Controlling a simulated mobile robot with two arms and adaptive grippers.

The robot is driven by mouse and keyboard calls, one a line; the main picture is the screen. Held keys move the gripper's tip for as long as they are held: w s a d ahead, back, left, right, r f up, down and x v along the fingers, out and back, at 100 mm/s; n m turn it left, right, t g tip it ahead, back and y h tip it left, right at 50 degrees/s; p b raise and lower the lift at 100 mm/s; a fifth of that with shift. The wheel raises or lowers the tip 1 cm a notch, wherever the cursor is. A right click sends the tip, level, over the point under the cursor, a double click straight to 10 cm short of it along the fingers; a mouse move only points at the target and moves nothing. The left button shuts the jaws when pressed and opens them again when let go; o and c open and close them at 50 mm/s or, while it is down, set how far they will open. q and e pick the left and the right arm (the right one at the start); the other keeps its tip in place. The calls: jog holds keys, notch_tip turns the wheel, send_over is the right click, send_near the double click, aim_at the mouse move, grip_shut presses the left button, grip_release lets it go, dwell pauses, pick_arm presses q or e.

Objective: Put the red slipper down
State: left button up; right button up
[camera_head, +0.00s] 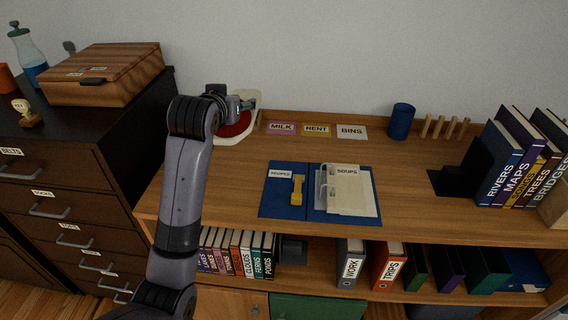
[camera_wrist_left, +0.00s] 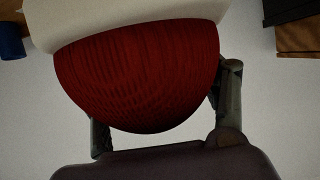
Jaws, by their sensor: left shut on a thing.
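The red slipper (camera_wrist_left: 140,75) fills the middle of the left wrist view, its ribbed, rounded red end facing the camera. In the head view its red part (camera_head: 236,127) shows at the desk's back left, partly hidden by my arm. My left gripper (camera_head: 243,101) is shut on the slipper, with a finger on each side of the red part in the wrist view. A cream surface (camera_wrist_left: 120,12) borders the red; I cannot tell whether it belongs to the slipper or lies under it. Whether the slipper touches the desk is unclear. My right gripper is not in view.
On the wooden desk (camera_head: 420,218), MILK, RENT and BINS cards (camera_head: 316,130) lie right of the slipper. A blue folder (camera_head: 282,205) lies in front, and a blue cup (camera_head: 401,121) stands farther right. A dark drawer cabinet (camera_head: 75,160) stands left, with a wooden box (camera_head: 105,72) on it.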

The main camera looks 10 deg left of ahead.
pick_arm(q)
jog(key=f, duration=0.2)
jog(key=s+f, duration=0.1)
jog(key=f, duration=0.2)
jog(key=shift+f, duration=0.15)
jog(key=f, duration=0.5)
jog(key=f+p, duration=0.1)
jog(key=f, duration=0.4)
jog(key=shift+w, duration=0.2)
notch_tip(320, 180, down, 3)
jog(key=shift+f, duration=0.65)
jog(key=o, duration=1.2)
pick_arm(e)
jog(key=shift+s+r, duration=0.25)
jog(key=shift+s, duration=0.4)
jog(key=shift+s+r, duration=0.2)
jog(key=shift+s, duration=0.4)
